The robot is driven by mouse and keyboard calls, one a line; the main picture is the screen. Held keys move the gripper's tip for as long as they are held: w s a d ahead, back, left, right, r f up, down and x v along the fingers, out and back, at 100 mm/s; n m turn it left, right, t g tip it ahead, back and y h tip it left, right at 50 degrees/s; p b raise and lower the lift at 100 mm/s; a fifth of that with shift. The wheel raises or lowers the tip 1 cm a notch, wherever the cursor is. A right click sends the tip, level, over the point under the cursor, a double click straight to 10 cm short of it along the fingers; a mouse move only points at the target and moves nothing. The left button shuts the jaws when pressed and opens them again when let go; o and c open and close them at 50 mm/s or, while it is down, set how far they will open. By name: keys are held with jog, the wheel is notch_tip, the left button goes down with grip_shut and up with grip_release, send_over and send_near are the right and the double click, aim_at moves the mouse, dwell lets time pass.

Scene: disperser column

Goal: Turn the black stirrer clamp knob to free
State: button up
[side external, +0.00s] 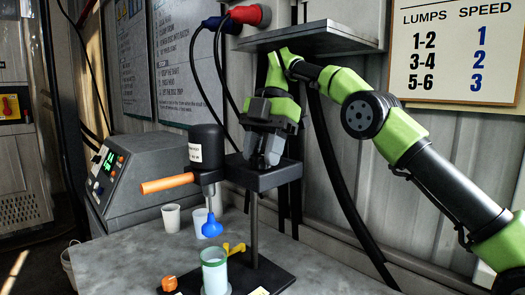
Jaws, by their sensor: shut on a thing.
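My green and grey gripper (262,160) points down over the black clamp block (278,181) at the top of the stand's post. Its fingers are shut on the black clamp knob, which is mostly hidden between them. The black stirrer motor (207,146) with a white label is left of the clamp block. An orange handle (168,184) sticks out from it to the left. A blue stirrer head (212,227) hangs below the motor, above a clear beaker with a green rim (214,268). Which way the knob is turned cannot be seen.
A control box (140,170) with a green display stands at the left. Two white cups (171,217) are behind the stirrer. A yellow lever (234,249) and an orange knob (169,284) are low on the stand. A grey shelf (310,40) overhangs my wrist, with cables nearby.

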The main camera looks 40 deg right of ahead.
dwell(0.4)
jog(key=o, duration=0.9)
